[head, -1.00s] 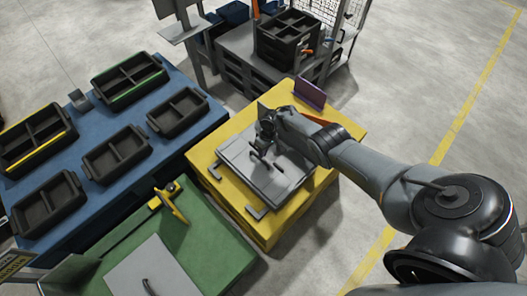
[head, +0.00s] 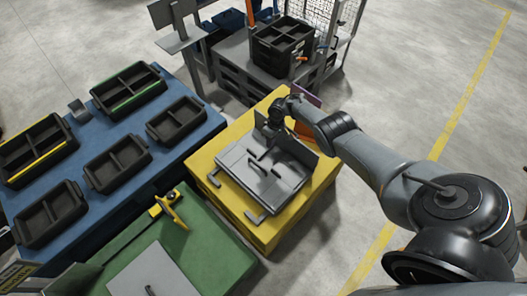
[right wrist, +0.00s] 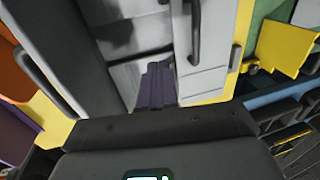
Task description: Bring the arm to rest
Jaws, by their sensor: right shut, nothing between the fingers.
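My right arm comes in from the right in the head view and reaches over the yellow stand (head: 228,196). My right gripper (head: 272,128) is above the far side of the grey washer (head: 258,172), and part of it is hidden by the wrist. In the right wrist view its fingers (right wrist: 156,85) are shut and empty, with the grey panels and a dark handle (right wrist: 194,35) beyond them. Whether the fingers touch the washer cannot be told. My left gripper is in neither view.
A blue table (head: 160,162) at left bears several black divided trays. A green table (head: 215,245) with a yellow tool (head: 172,208) stands in front. A black crate (head: 283,47) is on a grey bench at the back. The floor at right is clear.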

